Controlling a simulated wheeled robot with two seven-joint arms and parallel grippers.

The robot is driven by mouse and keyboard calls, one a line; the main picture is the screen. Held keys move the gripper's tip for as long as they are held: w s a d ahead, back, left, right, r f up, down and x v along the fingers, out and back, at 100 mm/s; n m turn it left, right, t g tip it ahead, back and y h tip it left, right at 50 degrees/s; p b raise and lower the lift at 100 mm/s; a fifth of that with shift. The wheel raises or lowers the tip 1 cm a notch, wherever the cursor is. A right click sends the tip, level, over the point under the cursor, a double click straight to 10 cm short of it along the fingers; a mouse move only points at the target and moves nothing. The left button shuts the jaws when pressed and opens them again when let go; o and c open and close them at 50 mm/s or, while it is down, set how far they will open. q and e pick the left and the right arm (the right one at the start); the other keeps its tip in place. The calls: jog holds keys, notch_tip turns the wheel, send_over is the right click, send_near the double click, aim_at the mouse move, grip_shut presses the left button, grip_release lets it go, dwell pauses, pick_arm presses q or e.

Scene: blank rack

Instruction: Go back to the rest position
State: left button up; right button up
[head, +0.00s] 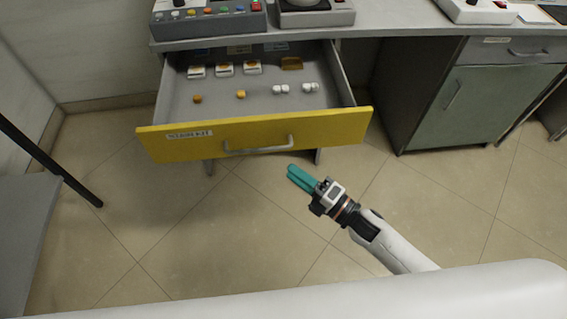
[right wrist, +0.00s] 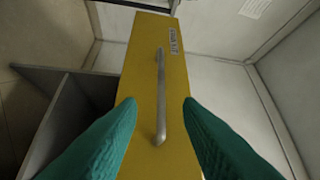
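My right gripper (head: 289,173) has teal fingers and is in front of the open drawer, apart from its handle. In the right wrist view its two fingers (right wrist: 160,106) are spread with nothing between them; the drawer handle (right wrist: 161,95) shows beyond the gap. The drawer (head: 190,145) has a yellow front with a label and a grey bar handle (head: 258,146), and it is pulled out from the desk. My left gripper is not in view.
The drawer holds several small white and orange items (head: 224,69). Devices with buttons (head: 209,17) stand on the desk top (head: 385,24). A grey-green cabinet (head: 470,100) is at the right. A dark bar (head: 50,163) and grey panel (head: 22,235) are at the left. Tiled floor (head: 180,240) is clear.

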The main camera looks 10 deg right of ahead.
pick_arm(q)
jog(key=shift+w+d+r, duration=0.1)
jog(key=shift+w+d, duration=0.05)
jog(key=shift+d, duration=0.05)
pick_arm(e)
jog(key=shift+s+d, duration=0.25)
jog(key=shift+s, duration=0.05)
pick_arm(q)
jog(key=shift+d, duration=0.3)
